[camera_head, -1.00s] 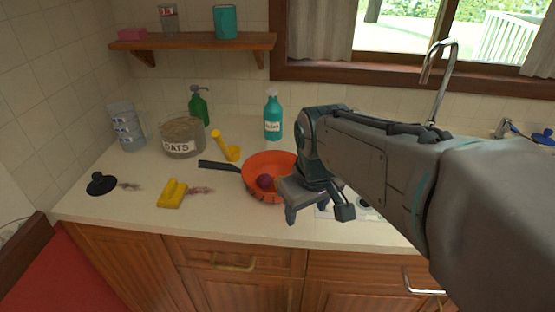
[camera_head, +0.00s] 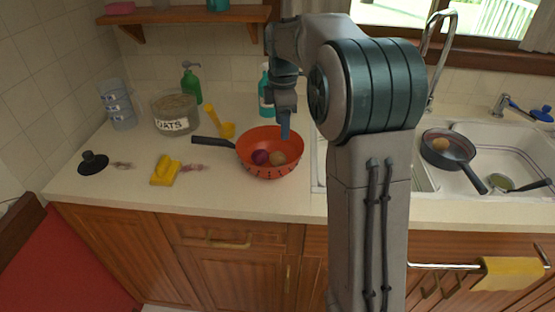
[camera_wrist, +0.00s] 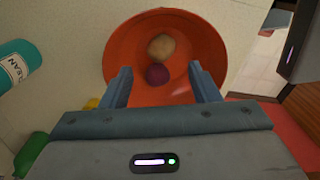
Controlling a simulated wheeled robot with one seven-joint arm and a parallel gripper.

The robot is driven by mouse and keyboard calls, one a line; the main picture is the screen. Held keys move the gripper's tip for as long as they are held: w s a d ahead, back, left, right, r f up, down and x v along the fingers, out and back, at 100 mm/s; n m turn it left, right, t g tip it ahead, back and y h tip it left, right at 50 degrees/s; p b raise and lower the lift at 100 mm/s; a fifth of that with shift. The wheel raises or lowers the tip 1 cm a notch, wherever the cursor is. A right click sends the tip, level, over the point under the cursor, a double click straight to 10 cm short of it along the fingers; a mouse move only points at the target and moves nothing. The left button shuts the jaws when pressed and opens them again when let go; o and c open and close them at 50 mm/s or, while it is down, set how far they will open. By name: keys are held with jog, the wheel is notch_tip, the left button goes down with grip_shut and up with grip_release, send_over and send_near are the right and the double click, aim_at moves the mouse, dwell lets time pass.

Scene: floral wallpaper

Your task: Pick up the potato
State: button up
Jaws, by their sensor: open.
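A tan, round potato (camera_head: 278,158) lies in the orange colander (camera_head: 270,136), right beside a round purple vegetable (camera_head: 261,157). In the wrist view the potato (camera_wrist: 161,47) touches or nearly touches the purple vegetable (camera_wrist: 157,74). My gripper (camera_head: 284,128) hangs over the back right of the colander, pointing down. In the wrist view my gripper (camera_wrist: 159,76) is open and empty. Its two fingers are spread across the colander (camera_wrist: 120,40), with the purple vegetable between them in the picture and the potato farther up. The exact height above the potato is hard to tell.
A teal bottle (camera_head: 265,92) stands just behind the colander. An oats jar (camera_head: 172,124), yellow scoop (camera_head: 226,130) and yellow sponge (camera_head: 163,171) are to the left. A pan (camera_head: 447,146) holding another round brown item is at the sink. The counter front is clear.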

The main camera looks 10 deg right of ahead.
send_over(278, 154)
jog(key=d, duration=0.1)
notch_tip(278, 154, down, 5)
jog(key=shift+f, duration=0.2)
jog(key=f, duration=0.2)
jog(key=a+f, duration=0.1)
jog(key=f, duration=0.1)
jog(key=shift+a+f, duration=0.1)
jog(key=shift+f, duration=0.6)
jog(key=shift+c, duration=0.2)
jog(key=c, duration=0.7)
